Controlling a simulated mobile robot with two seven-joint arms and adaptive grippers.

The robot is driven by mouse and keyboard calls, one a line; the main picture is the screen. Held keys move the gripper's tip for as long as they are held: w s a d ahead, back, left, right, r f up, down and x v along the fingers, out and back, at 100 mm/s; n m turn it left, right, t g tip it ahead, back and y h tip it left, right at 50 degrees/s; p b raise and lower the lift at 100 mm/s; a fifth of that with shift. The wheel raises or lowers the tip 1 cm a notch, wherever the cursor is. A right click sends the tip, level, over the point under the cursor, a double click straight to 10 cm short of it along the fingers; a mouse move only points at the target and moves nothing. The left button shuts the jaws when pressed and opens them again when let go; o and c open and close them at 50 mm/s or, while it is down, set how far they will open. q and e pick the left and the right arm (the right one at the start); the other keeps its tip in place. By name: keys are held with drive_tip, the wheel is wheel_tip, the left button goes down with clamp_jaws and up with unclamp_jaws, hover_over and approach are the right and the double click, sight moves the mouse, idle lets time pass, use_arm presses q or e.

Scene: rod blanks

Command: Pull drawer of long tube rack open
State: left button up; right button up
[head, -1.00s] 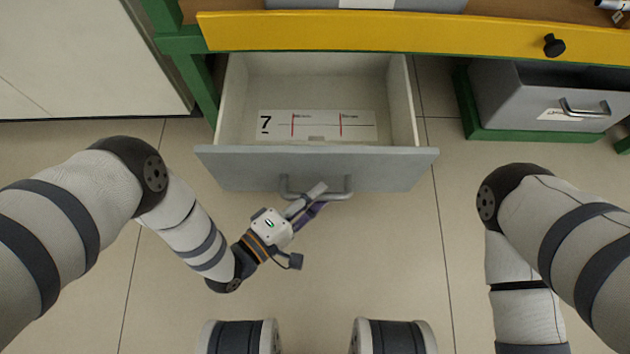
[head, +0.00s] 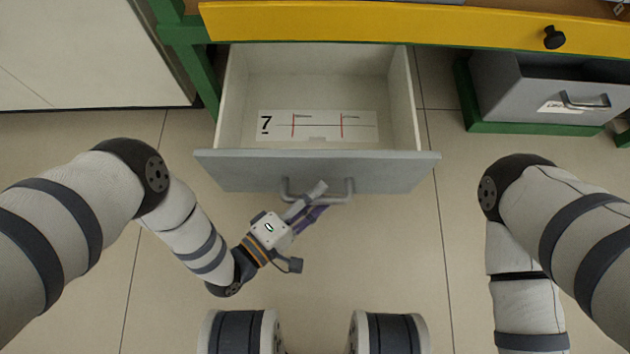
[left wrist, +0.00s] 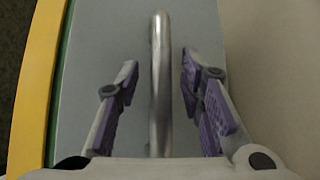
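The grey-fronted drawer (head: 230,171) stands well open below the yellow bench edge, in the upper middle of the head view. Its bar handle (head: 340,195) is on the front. My left gripper (head: 321,195) is at this handle. In the left wrist view the handle (left wrist: 160,90) runs between the two fingers of my left gripper (left wrist: 160,75), with a gap on each side, so the gripper is open around it. My right gripper is out of view; only the right arm shows.
The drawer floor has a white label (head: 317,126) marked 7 and looks otherwise empty. A second grey drawer (head: 510,92) sits at the right under the yellow bench edge (head: 400,23). A green leg (head: 195,75) stands left of the drawer. The tiled floor is clear.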

use_arm(q)
drive_tip(key=v, duration=1.2)
